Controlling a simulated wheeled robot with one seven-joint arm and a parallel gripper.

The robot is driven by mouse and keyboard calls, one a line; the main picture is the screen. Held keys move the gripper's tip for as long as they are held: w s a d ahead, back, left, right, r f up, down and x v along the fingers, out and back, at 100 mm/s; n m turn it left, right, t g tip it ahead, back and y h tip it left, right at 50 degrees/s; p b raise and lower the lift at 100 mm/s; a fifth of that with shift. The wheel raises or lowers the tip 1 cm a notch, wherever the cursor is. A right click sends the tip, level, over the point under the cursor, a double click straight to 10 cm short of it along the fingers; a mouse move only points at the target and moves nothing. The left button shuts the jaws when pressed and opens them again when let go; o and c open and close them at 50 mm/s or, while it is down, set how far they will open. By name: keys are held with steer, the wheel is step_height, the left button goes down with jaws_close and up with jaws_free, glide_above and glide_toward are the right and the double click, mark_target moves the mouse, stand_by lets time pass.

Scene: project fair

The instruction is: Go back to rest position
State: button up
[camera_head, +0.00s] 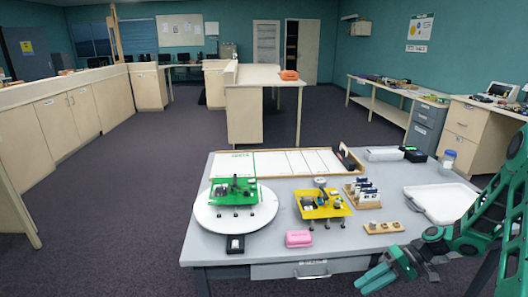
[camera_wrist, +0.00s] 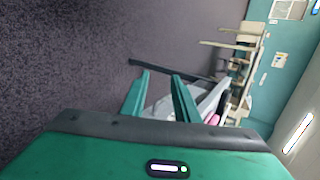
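My gripper (camera_head: 366,281) is at the lower right in the head view, at the front edge of the grey table (camera_head: 218,256). My green arm reaches it from the right edge of the picture. In the wrist view my gripper (camera_wrist: 161,84) shows two green fingers standing apart with nothing held between them. The wrist view is tilted and shows dark carpet, part of the table and a pink thing (camera_wrist: 213,118) beyond the right finger.
On the table are a white round plate (camera_head: 215,218) with a green board (camera_head: 234,191), a yellow board (camera_head: 322,204), a pink block (camera_head: 298,239), a wooden strip (camera_head: 383,227) and a white tray (camera_head: 441,204). Open carpet (camera_head: 140,190) lies left of the table.

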steer(key=s+d+r+m+h, duration=0.2)
steer(key=s+d+r+h, duration=0.25)
steer(key=s+r, duration=0.6)
steer(key=s+d+r+m+h, duration=0.2)
steer(key=s+d+r+h, duration=0.4)
steer(key=r, duration=0.7)
steer(key=s+a+r+m+t, duration=0.1)
steer(key=s+a+r+m, duration=0.1)
steer(key=s, duration=0.8)
steer(key=shift+s+a+r+m, duration=0.15)
steer(key=shift+r+m, duration=0.25)
steer(key=shift+r, duration=0.4)
steer(key=shift+w+f, duration=0.25)
steer(key=shift+w, duration=0.4)
